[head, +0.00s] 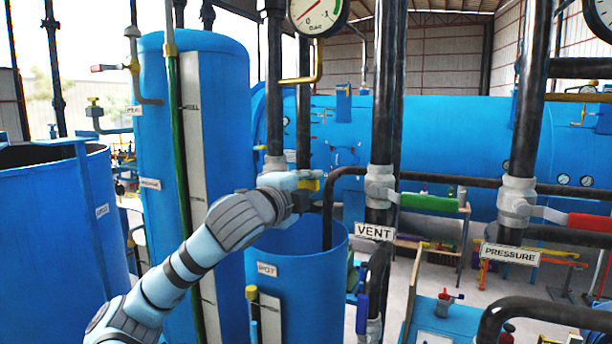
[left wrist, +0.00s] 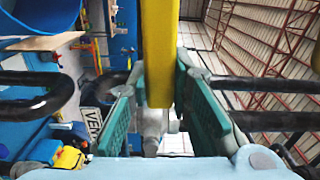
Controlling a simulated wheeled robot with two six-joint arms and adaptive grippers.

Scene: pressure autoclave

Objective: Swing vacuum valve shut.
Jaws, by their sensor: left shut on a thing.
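The yellow handle (head: 309,185) of the vacuum valve shows only as a small patch at my left gripper (head: 303,192) in the head view. In the left wrist view the yellow handle (left wrist: 159,52) runs down from the top edge between the two green finger pads. My left gripper (left wrist: 155,98) is shut on it. A grey valve body (left wrist: 152,124) shows beyond the handle. In the head view my wrist and gripper hide most of the handle, and no vacuum label is readable. My right gripper is in neither view.
Right of my gripper stands the VENT pipe with a green valve handle (head: 430,203). Farther right is the PRESSURE pipe with a red handle (head: 590,221). A blue pot tank (head: 300,290) stands below my gripper. A tall blue tank (head: 225,100) stands behind my left arm.

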